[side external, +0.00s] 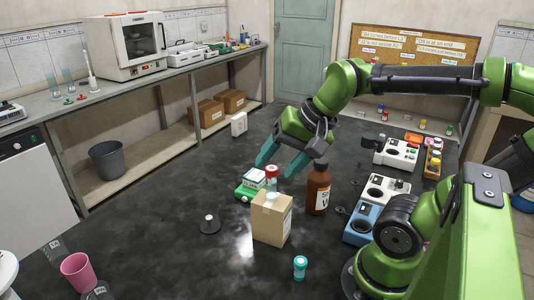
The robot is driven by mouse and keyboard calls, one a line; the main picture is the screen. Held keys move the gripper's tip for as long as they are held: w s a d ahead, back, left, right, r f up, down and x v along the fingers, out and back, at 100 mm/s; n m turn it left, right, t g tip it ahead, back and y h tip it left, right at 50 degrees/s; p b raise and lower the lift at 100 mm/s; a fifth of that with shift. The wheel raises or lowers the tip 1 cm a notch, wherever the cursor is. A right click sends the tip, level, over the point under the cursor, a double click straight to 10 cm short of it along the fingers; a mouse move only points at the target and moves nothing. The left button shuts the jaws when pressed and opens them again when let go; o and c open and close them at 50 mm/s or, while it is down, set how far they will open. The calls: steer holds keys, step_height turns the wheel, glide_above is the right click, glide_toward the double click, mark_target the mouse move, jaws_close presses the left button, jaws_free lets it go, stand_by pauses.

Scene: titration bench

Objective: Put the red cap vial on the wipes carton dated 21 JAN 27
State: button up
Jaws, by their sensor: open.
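A red-capped vial (271,172) with a pale body is near the middle of the side external view, at the top of a brown cardboard carton (272,222). I cannot tell whether it stands on that carton or just behind it. My gripper (277,168) is open, its two teal fingers pointing down close to the red cap, one on each side in the picture. Whether they touch the vial cannot be told. Low green-and-white boxes (250,187) lie just left of the vial. No date is readable on any carton.
A brown bottle (318,188) stands close to the right of the carton. A teal-capped vial (300,267) stands in front, and a small black-based object (209,224) is at left. Instruments (385,190) line the right.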

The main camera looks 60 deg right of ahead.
steer(key=n, duration=0.2)
steer(key=a+n, duration=0.1)
steer(key=n, duration=0.1)
steer(key=a+n+t, duration=0.1)
steer(key=n, duration=0.1)
steer(key=shift+s+a+f+n, duration=0.1)
steer(key=shift+s+n, duration=0.2)
steer(key=shift+s, duration=0.05)
